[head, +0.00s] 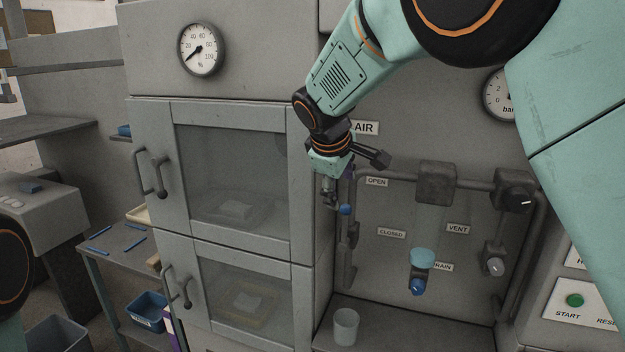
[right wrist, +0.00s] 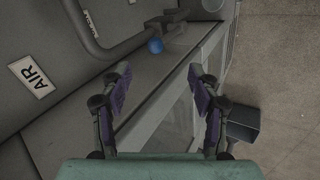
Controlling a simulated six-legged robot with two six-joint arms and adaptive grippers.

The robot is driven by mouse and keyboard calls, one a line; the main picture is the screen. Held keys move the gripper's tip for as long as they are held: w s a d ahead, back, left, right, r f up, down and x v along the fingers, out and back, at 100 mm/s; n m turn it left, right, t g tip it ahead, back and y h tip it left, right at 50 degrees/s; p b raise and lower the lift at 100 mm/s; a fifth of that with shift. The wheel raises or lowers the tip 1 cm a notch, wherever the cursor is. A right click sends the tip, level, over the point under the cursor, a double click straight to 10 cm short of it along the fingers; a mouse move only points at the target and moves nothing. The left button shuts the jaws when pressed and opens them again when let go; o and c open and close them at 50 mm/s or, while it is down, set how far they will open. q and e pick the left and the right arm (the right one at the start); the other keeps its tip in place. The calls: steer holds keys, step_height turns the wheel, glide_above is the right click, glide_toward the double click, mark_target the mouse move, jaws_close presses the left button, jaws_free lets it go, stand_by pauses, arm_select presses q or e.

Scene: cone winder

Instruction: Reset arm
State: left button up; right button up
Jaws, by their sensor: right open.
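My right arm comes in from the upper right in the head view. Its gripper (head: 338,190) points down in front of the panel, just below the AIR label (head: 365,128) and left of the OPEN label (head: 377,182). In the right wrist view the right gripper (right wrist: 163,85) has its two purple-padded fingers spread apart with nothing between them. A blue knob (right wrist: 155,45) shows beyond the fingers there, apart from them. It also shows just under the gripper in the head view (head: 346,210). My left gripper is not in view.
Two glass-doored cabinets stand left of the panel, the upper door (head: 232,190) and lower door (head: 245,300) shut. A cup (head: 346,326) stands on the ledge. A blue-handled drain valve (head: 418,287) and dark knobs (head: 516,190) are on the right. A blue bin (head: 147,311) sits at left.

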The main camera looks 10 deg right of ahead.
mark_target(345, 209)
steer(key=x, duration=1)
steer(key=shift+w+f, duration=0.15)
steer(key=shift+f, duration=0.1)
steer(key=shift+w+d+f, duration=0.2)
steer(key=shift+w+f, duration=0.05)
steer(key=shift+f, duration=0.2)
steer(key=shift+d, duration=0.1)
